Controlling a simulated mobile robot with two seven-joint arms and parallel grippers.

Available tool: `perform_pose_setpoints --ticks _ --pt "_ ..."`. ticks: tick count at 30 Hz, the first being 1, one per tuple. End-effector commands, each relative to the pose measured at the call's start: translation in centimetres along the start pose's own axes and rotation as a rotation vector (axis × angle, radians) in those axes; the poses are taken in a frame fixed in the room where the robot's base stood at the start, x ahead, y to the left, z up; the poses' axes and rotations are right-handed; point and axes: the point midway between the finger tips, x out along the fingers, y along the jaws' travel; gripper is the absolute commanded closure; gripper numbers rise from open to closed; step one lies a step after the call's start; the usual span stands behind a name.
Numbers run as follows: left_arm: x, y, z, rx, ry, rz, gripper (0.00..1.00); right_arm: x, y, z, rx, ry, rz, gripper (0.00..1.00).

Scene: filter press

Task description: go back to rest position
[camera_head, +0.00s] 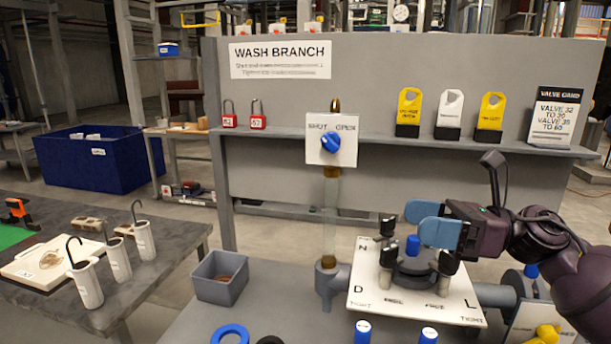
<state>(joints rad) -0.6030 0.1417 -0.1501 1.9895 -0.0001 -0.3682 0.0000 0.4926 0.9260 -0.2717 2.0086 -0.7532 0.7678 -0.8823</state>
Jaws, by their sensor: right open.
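My right gripper (428,222) has blue fingertips and reaches in from the right. It is open, with nothing seen between its fingers, and shows over the white plate (362,290) marked N, D and L. On that plate is a round grey fitting (415,270) with a blue peg (413,245) and black-topped posts (388,228) around it. The fingers overlap the back of the fitting in the picture; I cannot tell the height between them. My left gripper is out of view.
A blue valve knob (331,142) on a SHUT/OPEN plate stands left of my gripper. Behind is a grey panel with a shelf (380,140) of tags and padlocks. A grey bin (220,277) and blue ring (230,335) are on the bench. White hooked cylinders (87,283) stand left.

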Motion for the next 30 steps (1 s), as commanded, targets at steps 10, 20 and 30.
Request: perform_pose_setpoints --ticks 10,20,30 --pt "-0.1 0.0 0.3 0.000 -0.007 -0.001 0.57 -2.3 -2.2 -3.5 0.608 -0.589 -0.290 0.26" --pt "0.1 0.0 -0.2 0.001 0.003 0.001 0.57 -8.8 -3.4 -11.9 1.208 -1.125 -0.615 0.26" --pt "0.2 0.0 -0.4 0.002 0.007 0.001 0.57 -15.2 1.7 -25.0 1.786 -1.675 -1.017 0.26"
